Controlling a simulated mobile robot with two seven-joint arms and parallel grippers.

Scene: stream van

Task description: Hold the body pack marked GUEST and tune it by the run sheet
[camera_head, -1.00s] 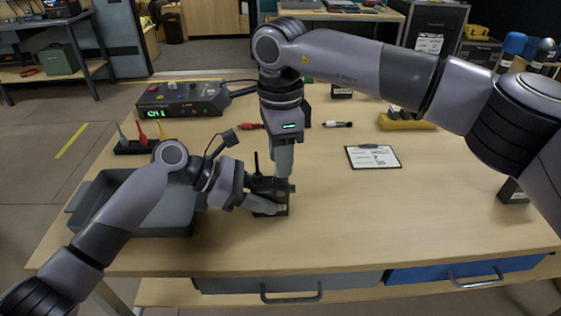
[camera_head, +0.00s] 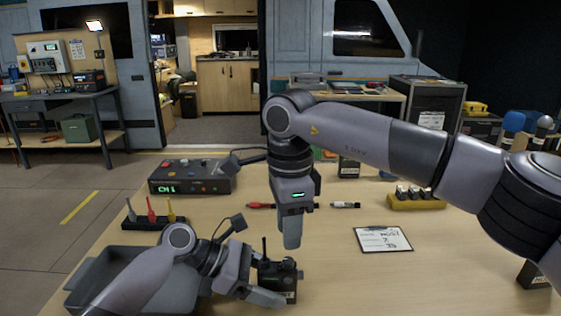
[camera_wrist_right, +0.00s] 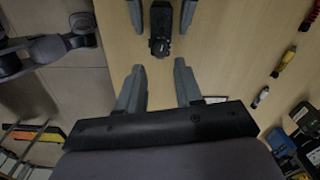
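The body pack (camera_head: 284,278), small and black with a short antenna, stands upright on the table. A white label low on its front is partly hidden and too small to read surely. My left gripper (camera_head: 268,284) has its fingers on either side of the pack. The right wrist view shows gaps between those fingers and the pack (camera_wrist_right: 161,28), so it looks open around it. My right gripper (camera_head: 292,235) hangs above and behind the pack, pointing down. Its fingers (camera_wrist_right: 159,88) are apart and empty. The clipboard sheet (camera_head: 383,239) lies to the right; its writing is mostly unreadable.
A control box (camera_head: 192,177) with a green display reading about CH1 stands at back left. A rack of coloured antennas (camera_head: 153,222) and a grey tray (camera_head: 95,270) are at left. Table around the clipboard is clear.

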